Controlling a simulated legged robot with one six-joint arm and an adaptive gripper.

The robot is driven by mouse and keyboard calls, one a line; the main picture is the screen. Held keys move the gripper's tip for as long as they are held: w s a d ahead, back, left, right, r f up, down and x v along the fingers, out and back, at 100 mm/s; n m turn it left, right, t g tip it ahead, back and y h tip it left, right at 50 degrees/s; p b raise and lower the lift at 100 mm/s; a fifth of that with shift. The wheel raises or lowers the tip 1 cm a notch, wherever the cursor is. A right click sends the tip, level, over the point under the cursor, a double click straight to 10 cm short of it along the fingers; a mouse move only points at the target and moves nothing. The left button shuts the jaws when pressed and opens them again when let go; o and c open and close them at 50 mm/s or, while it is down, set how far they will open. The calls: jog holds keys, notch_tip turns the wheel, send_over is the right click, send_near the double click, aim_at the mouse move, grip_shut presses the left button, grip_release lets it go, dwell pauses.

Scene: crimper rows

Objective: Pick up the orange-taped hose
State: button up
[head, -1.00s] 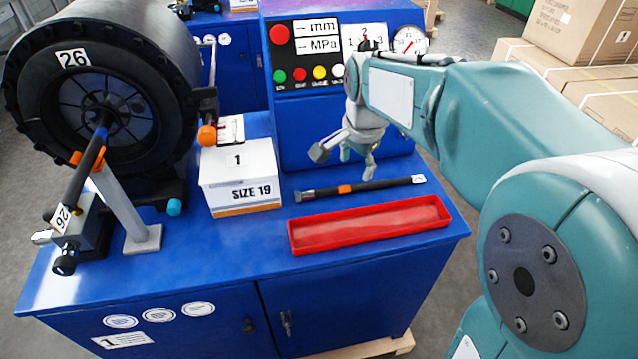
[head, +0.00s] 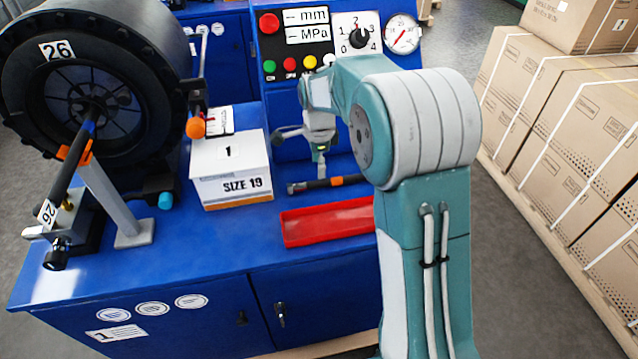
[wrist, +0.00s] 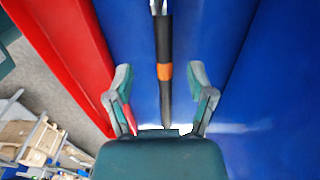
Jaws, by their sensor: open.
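A black hose (head: 345,180) with an orange tape band lies on the blue bench top, behind the red tray. In the head view its right end is hidden behind my arm. My gripper (head: 300,155) is open and stands above the hose. In the wrist view the hose (wrist: 165,40) runs lengthwise down the middle. A metal fitting shows at the far end.
The red tray (head: 325,223) lies in front of the hose. A white box marked SIZE 19 (head: 222,160) stands left of it. The crimper (head: 75,85) holds another hose (head: 68,178) tagged 26. A control panel (head: 292,60) rises behind. Cardboard boxes (head: 565,110) stand right of the bench.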

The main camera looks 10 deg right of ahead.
aim_at(320, 181)
jog(key=f, duration=0.6)
jog(key=shift+w+d+f, duration=0.2)
jog(key=shift+w+f, duration=0.05)
jog(key=shift+f, duration=0.15)
grip_shut()
